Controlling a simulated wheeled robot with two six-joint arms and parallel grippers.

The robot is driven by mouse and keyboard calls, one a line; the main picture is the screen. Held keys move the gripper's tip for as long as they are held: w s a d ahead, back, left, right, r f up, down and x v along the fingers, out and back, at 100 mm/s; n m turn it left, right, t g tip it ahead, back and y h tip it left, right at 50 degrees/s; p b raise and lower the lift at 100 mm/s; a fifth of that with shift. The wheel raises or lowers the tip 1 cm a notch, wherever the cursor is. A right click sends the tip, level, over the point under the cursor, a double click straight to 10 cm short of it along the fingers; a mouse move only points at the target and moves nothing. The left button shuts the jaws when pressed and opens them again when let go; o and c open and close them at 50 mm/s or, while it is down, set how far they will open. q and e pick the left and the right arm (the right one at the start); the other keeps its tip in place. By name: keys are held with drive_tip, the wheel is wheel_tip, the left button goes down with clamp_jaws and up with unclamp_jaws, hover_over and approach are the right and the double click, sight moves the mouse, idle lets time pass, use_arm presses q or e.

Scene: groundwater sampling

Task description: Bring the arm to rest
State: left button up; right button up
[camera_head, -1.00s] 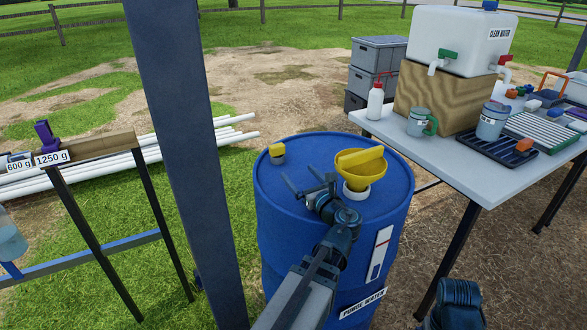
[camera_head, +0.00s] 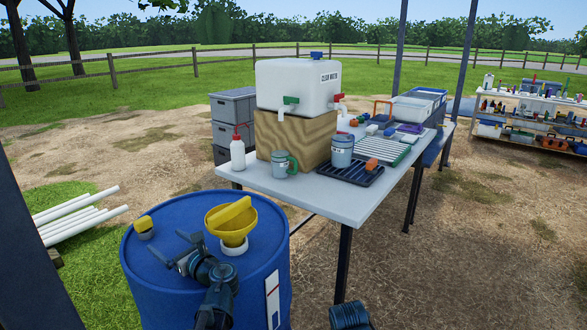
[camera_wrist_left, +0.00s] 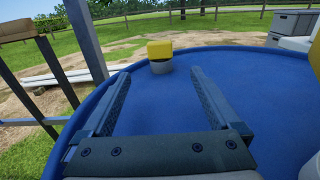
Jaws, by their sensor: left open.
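My left gripper (camera_head: 169,246) is open and empty over the top of the blue drum (camera_head: 150,275). In the left wrist view its two fingers (camera_wrist_left: 158,76) stand wide apart with only the blue drum lid (camera_wrist_left: 150,110) between and below them. A small bung with a yellow top (camera_head: 144,224) sits on the drum beyond the fingertips, apart from them; it also shows in the left wrist view (camera_wrist_left: 160,50). A yellow funnel (camera_head: 232,226) stands on the drum to the right of the gripper. My right gripper is not seen; only a dark part of my arm shows at the bottom edge.
A table (camera_head: 330,200) at the right holds a white clean water tank (camera_head: 298,85) on a wooden block, a white bottle (camera_head: 237,152), mugs and a black rack (camera_head: 350,173). A dark post (camera_head: 30,250) stands at the left. White pipes (camera_head: 80,217) lie on the grass.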

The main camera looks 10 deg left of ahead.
sight(145, 226)
use_arm(q)
drive_tip(key=x, duration=1.1)
drive_tip(key=shift+s+d+r, duration=0.1)
